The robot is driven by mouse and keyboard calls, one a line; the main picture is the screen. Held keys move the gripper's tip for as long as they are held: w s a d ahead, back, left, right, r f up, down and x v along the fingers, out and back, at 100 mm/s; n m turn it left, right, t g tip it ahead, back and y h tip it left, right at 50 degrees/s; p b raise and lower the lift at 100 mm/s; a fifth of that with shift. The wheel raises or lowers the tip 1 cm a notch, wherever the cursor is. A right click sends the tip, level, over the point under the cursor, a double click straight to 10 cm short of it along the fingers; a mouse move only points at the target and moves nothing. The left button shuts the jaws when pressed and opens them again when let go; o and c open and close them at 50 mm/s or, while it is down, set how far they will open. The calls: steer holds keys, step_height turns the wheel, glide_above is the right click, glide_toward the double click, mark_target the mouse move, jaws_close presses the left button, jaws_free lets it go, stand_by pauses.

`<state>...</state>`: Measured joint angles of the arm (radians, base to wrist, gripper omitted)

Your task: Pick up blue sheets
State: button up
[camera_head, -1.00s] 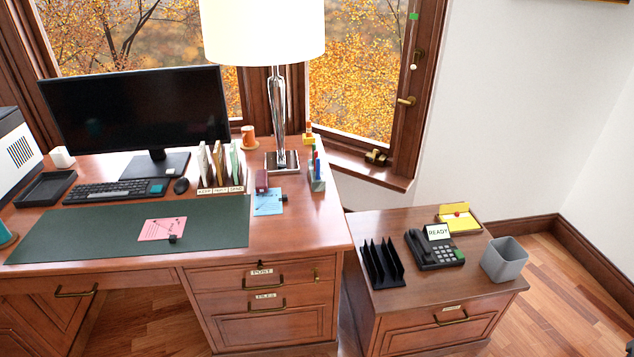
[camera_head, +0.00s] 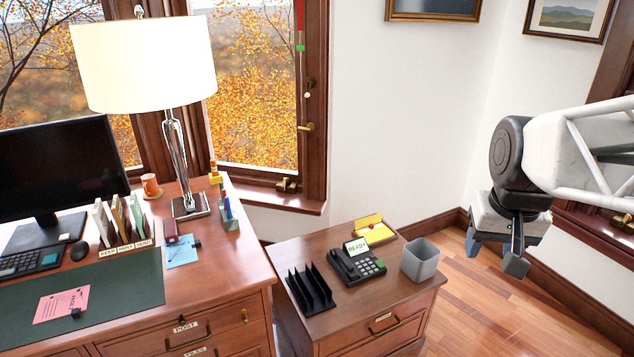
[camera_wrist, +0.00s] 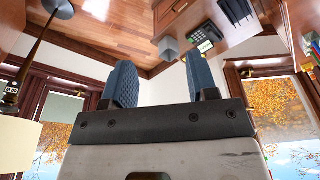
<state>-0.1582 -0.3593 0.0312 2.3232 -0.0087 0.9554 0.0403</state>
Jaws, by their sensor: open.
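The blue sheets (camera_head: 183,252) lie on the desk at its right side, just right of the green desk mat, with a small dark clip at their right edge. My gripper (camera_head: 497,256) is at the right of the head view, in the air beyond the side cabinet and well apart from the sheets. It is open and empty. In the wrist view its two blue-grey fingers (camera_wrist: 163,85) stand apart with nothing between them. The sheets cannot be made out in the wrist view.
Near the sheets stand a lamp (camera_head: 176,160), a dark red stapler-like object (camera_head: 171,231), a pen holder (camera_head: 229,216) and a file rack (camera_head: 124,222). Pink sheets (camera_head: 62,303) lie on the mat. The side cabinet holds a phone (camera_head: 357,264), black sorter (camera_head: 311,289) and grey bin (camera_head: 420,260).

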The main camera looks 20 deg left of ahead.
steer(key=w+a+n, duration=0.2)
steer(key=w+a, duration=1.5)
steer(key=a, duration=0.1)
steer(key=w+a+f+n+g, duration=0.1)
steer(key=w+a+f, duration=0.25)
steer(key=a, duration=0.65)
steer(key=w+a+f+n, duration=0.1)
steer(key=w+a+f, duration=0.1)
steer(key=w+a, duration=0.5)
steer(key=s+a+f+n, duration=0.1)
steer(key=s+a+f, duration=0.1)
steer(key=a+f, duration=0.6)
steer(key=s+a+f+n, duration=0.1)
steer(key=a+f, duration=0.8)
steer(key=a, duration=1.3)
steer(key=s+a+f+n+g, duration=0.1)
steer(key=s+a+f, duration=0.1)
steer(key=a+f, duration=0.7)
steer(key=shift+s+a+n, duration=0.15)
steer(key=shift+s+a, duration=0.05)
steer(key=shift+a, duration=1.6)
steer(key=shift+s+a+n, duration=0.15)
steer(key=shift+s+a, duration=0.05)
steer(key=shift+a, duration=1.6)
steer(key=shift+s+a+f, duration=0.1)
steer(key=shift+a+f, duration=0.1)
